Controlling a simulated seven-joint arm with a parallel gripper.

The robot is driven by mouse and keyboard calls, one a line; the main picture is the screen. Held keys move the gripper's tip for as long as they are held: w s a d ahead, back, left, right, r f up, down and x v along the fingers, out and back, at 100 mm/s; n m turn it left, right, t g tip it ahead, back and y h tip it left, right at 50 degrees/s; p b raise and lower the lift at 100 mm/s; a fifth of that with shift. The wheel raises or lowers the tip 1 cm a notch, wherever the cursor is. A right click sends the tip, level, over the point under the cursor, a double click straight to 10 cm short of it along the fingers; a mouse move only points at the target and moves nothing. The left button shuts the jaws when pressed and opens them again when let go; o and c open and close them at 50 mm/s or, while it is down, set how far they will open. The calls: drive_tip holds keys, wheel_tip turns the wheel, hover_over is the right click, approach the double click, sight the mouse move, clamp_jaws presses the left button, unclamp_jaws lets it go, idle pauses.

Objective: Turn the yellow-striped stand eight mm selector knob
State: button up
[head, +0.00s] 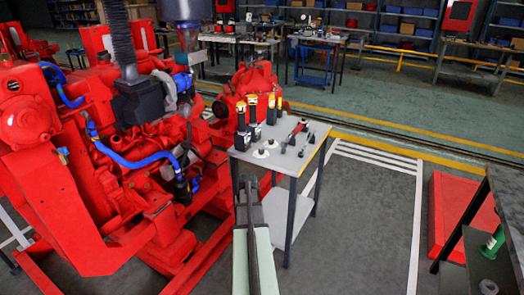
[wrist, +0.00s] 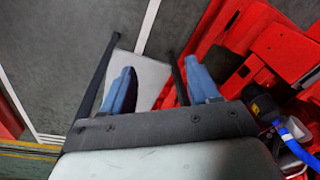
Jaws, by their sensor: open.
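Several black upright stands with yellow tops are on the small grey table in the head view. One is at the front left (head: 241,118), one beside it (head: 254,122), and others stand behind to the right (head: 270,108). They are too small to tell which is the yellow-striped eight mm one, and no knob marking is legible. My gripper (head: 248,187) is in front of the table's near left edge, apart from the stands. In the wrist view my gripper (wrist: 158,66) has its two blue fingers spread, with nothing held between them.
The small grey table (head: 254,161) also bears a red-handled tool (head: 293,134) and small pale round pieces (head: 262,153). The red diesel engine (head: 100,165) stands close at the left. A red platform (head: 460,215) lies at the right. The floor between is clear.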

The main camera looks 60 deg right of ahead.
sight(261, 149)
drive_tip(key=s+d+r+m+t+h, duration=0.25)
drive_tip(key=d+r+m, duration=0.25)
drive_tip(key=d+r, duration=1.6)
drive_tip(key=w+d+r+m+y, duration=0.2)
drive_tip(key=w+d+r+m, duration=0.3)
drive_tip(key=d+r+m, duration=0.4)
drive_tip(key=w+f+m, duration=0.2)
drive_tip(key=f+m, duration=0.1)
drive_tip(key=f, duration=0.1)
drive_tip(key=w+f+m, duration=0.2)
drive_tip(key=f+m, duration=0.2)
drive_tip(key=f, duration=0.1)
drive_tip(key=w+f+m+y, duration=0.1)
drive_tip(key=w+f+m, duration=0.1)
drive_tip(key=f, duration=0.3)
drive_tip(key=shift+a+f+m+t, duration=0.1)
drive_tip(key=shift+f+m+t, duration=0.2)
drive_tip(key=shift+m, duration=0.5)
drive_tip(key=shift+r, duration=0.1)
drive_tip(key=c, duration=1)
